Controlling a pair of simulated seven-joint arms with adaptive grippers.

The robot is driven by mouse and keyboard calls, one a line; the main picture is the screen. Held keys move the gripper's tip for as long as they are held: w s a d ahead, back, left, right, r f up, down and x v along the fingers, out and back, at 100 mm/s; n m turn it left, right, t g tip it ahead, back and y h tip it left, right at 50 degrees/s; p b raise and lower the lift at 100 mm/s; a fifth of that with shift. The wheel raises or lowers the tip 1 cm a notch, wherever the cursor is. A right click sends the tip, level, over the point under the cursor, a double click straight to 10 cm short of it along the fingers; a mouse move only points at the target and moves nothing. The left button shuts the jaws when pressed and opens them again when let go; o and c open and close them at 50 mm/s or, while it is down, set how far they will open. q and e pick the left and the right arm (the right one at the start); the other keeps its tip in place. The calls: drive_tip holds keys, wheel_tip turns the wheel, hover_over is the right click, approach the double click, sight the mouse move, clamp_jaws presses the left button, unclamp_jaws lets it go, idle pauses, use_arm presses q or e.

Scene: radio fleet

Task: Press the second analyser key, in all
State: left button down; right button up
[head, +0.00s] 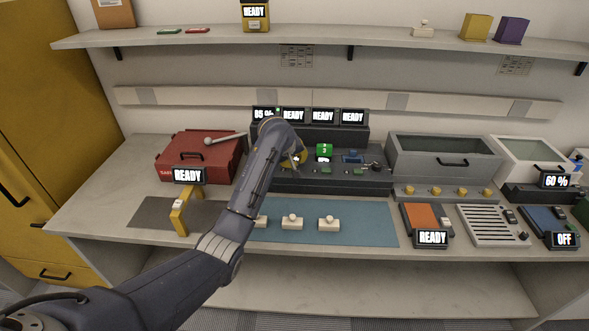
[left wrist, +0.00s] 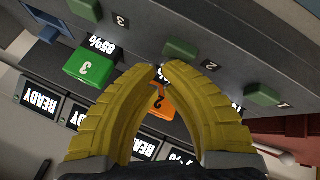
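The dark analyser console (head: 345,187) stands at the back middle of the bench. In the left wrist view, which is upside down, green keys lie along its front: the key marked 2 (left wrist: 180,50), the key marked 1 (left wrist: 265,95) and the key marked 3 (left wrist: 84,9). In the head view my gripper and arm hide part of the key row. My right gripper is not in view.
An orange block marked 2 (left wrist: 160,103) and a green block marked 3 (left wrist: 90,62) sit on the console, near the fingers. A red case (head: 190,160) and a yellow stand (head: 180,215) are at left. A grey bin (head: 440,160) is at right. A blue mat (head: 370,225) lies in front.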

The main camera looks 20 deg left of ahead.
use_arm(q)
drive_tip(key=shift+f, duration=0.4)
idle(0.3)
drive_tip(key=shift+r, duration=0.9)
drive_tip(key=shift+r, duration=2.5)
